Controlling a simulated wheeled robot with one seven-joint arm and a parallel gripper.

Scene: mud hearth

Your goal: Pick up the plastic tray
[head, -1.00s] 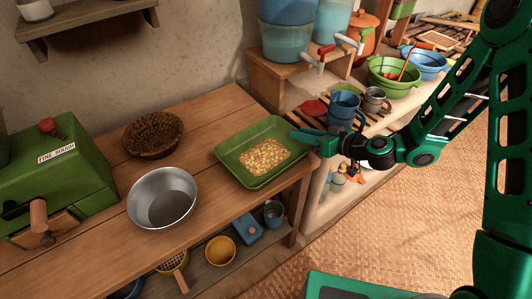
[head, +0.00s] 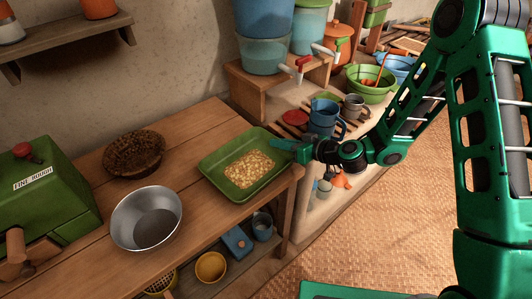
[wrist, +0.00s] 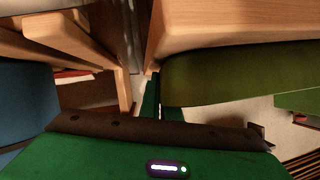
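The plastic tray (head: 215,167) is green and shallow, holds pale yellow grains, and sits at the right end of the wooden table. My gripper (head: 284,146) is at its right-hand rim, reaching in from the right. In the wrist view, the tray's green side (wrist: 240,75) fills the upper right. My gripper's fingers (wrist: 160,92) are close together there, with the tray's edge between them. The fingertips are partly hidden by the tray. The tray looks level and on the table.
A metal bowl (head: 147,217), a woven basket (head: 134,152) and a green mill (head: 45,195) stand left of the tray on the table (head: 222,203). Right of it, a low bench holds a blue jug (head: 323,117) and a green basin (head: 370,84). Water containers stand behind.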

